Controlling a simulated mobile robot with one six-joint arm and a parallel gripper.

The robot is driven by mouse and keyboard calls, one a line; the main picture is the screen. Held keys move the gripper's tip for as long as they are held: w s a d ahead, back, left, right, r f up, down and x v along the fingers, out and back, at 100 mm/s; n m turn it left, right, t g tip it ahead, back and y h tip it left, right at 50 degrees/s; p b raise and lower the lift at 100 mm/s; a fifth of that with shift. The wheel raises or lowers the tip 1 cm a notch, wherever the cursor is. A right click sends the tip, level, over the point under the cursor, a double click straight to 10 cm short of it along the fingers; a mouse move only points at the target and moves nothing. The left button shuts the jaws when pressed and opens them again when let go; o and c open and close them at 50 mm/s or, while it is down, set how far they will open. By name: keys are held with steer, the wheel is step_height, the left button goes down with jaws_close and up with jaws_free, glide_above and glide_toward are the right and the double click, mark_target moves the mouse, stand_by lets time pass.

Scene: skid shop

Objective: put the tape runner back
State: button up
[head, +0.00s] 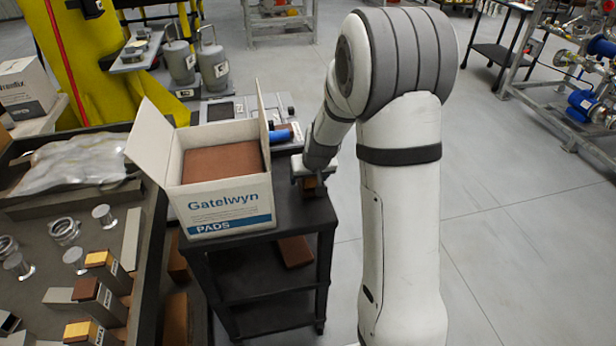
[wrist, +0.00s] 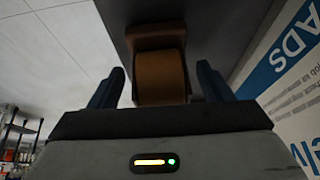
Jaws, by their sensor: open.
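A brown-orange block-like thing (wrist: 161,78), which may be the tape runner, lies between the spread fingers of my gripper (wrist: 162,88) in the wrist view. A gap shows on its left side; on the right I cannot tell whether a finger touches it. In the head view my gripper (head: 309,178) is low over the right edge of the dark cart (head: 290,213), beside the white Gatelwyn box. A brown piece (head: 314,188) shows just under it, mostly hidden by the gripper. A blue cylinder-shaped thing (head: 280,135) lies behind the box; I cannot tell what it is.
The open Gatelwyn pads box (head: 232,207), filled with brown pads (head: 222,162), stands left of my gripper. A workbench (head: 150,232) with blocks and metal fittings is at left. A brown piece (head: 295,251) lies on the cart's lower shelf.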

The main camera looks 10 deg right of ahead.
steer(key=shift+r, duration=0.1)
steer(key=shift+r, duration=0.25)
steer(key=a+v, duration=0.1)
steer(key=v, duration=1.1)
steer(key=s+r+g, duration=0.1)
steer(key=s+r, duration=0.1)
steer(key=s, duration=1)
steer(key=s+r+g, duration=0.1)
steer(key=s+r, duration=0.1)
steer(key=s, duration=0.9)
steer(key=shift+s+a+r+h, duration=0.15)
steer(key=shift+s+h, duration=0.15)
steer(key=shift+s, duration=0.1)
